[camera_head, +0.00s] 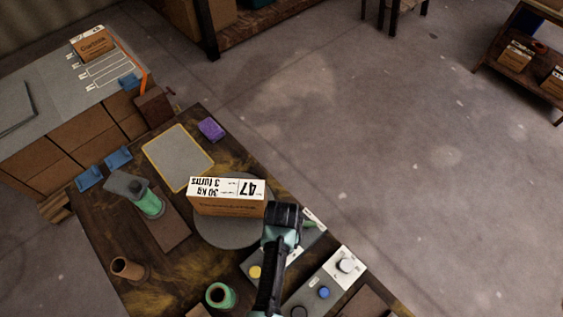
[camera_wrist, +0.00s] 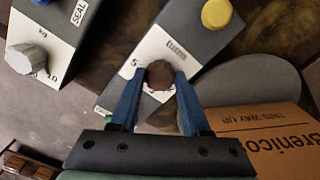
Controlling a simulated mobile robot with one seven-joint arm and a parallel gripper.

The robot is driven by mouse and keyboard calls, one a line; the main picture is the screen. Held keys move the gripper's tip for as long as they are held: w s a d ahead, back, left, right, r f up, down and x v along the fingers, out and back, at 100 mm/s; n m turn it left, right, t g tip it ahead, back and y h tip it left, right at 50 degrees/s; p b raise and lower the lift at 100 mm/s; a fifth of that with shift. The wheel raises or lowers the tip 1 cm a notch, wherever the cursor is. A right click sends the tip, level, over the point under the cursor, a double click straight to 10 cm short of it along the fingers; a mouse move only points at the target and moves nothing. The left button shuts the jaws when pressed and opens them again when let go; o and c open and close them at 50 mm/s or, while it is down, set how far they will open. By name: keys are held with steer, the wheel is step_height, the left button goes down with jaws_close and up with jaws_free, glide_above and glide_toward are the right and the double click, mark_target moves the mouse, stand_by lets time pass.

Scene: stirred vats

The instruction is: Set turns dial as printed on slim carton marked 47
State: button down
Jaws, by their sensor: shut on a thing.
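The slim carton marked 47 (camera_head: 228,196) lies on a round grey plate, its white label upside down in the head view and reading "3 turns" and "30 kg". Its brown printed side (camera_wrist: 268,138) shows at the lower right in the wrist view. The turns dial is a brown knob (camera_wrist: 160,76) on a grey box with a white face lettered "turns". My gripper (camera_wrist: 158,82) is shut on this knob, a blue finger on either side. In the head view my gripper (camera_head: 298,220) covers the knob. The knob's pointer and most scale marks are hidden.
A yellow button (camera_head: 255,271) sits on the turns box. Beside it stands a second box with a pale kg dial (camera_head: 346,265) and a blue button (camera_head: 323,292). A green-banded vessel (camera_head: 148,203), a green cup (camera_head: 220,295) and a purple sponge (camera_head: 211,129) are on the table.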

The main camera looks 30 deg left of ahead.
steer(key=n+p, duration=0.1)
steer(key=n, duration=0.5)
steer(key=shift+n+p, duration=0.3)
steer(key=n+p, duration=0.1)
steer(key=n, duration=0.5)
steer(key=shift+n, duration=0.4)
steer(key=shift+c, duration=1.9)
jaws_free()
step_height(320, 180, up, 13)
